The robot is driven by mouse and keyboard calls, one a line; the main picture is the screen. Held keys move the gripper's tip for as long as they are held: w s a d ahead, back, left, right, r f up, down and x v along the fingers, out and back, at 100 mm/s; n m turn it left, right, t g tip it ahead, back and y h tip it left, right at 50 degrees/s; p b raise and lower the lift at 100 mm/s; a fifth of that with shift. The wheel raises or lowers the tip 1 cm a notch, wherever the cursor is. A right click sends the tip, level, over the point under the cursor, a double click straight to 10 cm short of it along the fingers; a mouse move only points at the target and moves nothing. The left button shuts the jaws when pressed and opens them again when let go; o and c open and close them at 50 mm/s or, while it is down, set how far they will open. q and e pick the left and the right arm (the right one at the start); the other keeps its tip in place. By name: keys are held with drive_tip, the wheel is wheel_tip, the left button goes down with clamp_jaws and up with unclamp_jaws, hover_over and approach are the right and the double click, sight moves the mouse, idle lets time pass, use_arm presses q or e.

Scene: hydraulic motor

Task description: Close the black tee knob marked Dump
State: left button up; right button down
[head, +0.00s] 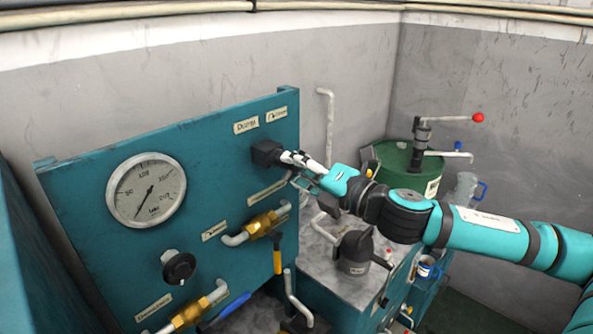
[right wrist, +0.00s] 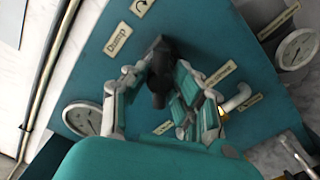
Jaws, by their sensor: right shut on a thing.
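The black tee knob (head: 265,152) sits on the teal panel (head: 100,240), below the label marked Dump (head: 246,126). In the right wrist view the knob (right wrist: 160,68) is upright between my fingers, and the Dump label (right wrist: 118,40) is beside it. My right gripper (head: 287,158) reaches in from the right and is shut on the knob; it also shows in the right wrist view (right wrist: 157,84). The fingers partly hide the knob's stem. A small label with a curved arrow (head: 277,114) is right of the Dump label. My left gripper is not in view.
A pressure gauge (head: 146,190) is at the panel's left. A round black knob (head: 179,267) and brass valves (head: 262,224) are lower down.

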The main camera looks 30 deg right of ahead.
drive_tip(key=m, duration=0.3)
drive_tip(key=shift+m+b, duration=0.75)
drive_tip(key=shift+m, duration=1.65)
